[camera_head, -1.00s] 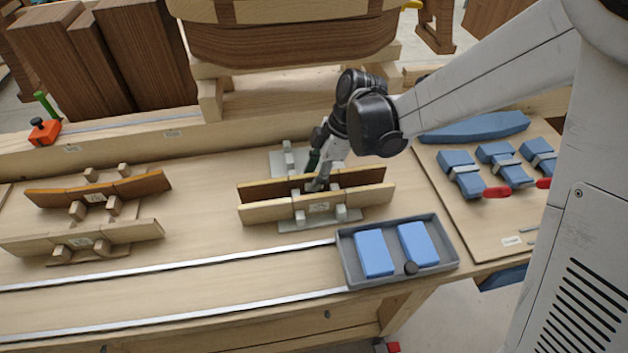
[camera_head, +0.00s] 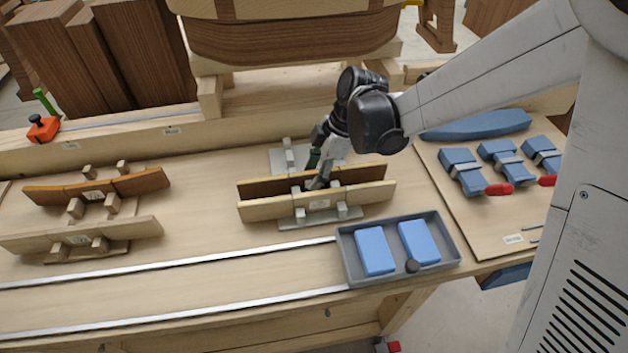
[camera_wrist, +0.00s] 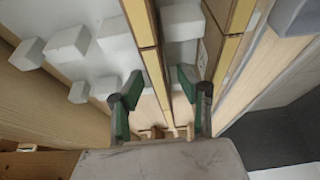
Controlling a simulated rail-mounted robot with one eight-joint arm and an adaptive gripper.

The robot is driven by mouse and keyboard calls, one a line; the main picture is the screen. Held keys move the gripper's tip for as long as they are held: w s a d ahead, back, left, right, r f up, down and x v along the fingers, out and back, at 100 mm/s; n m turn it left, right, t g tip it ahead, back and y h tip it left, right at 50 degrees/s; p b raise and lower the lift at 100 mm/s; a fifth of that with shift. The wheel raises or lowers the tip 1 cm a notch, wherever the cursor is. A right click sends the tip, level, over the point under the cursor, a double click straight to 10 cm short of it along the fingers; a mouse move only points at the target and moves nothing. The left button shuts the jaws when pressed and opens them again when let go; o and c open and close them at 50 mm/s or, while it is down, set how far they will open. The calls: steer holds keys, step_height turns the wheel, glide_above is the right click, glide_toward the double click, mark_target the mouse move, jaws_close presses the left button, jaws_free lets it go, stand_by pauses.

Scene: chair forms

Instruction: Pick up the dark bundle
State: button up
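The dark bundle (camera_head: 350,178) is a long dark brown strip standing on edge in the back slot of the right-hand grey fixture (camera_head: 290,225). In the wrist view the dark bundle (camera_wrist: 149,48) shows its dark face and a yellow edge. My gripper (camera_head: 318,181) is low over the middle of the bundle. In the wrist view my gripper (camera_wrist: 160,84) is open, with one green-padded finger on each side of the dark bundle's line. A gap shows on both sides. How deep the fingertips reach is unclear.
A pale bundle (camera_head: 265,211) stands in front, close and parallel; it also shows in the wrist view (camera_wrist: 228,45). Grey posts rise around both. A grey tray (camera_head: 349,262) with blue blocks is at front right. Another fixture holds two bundles (camera_head: 130,184) at left.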

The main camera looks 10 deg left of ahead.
steer(key=shift+c, duration=0.4)
jaws_close()
steer(key=shift+r+p, duration=0.2)
steer(key=shift+p, duration=0.1)
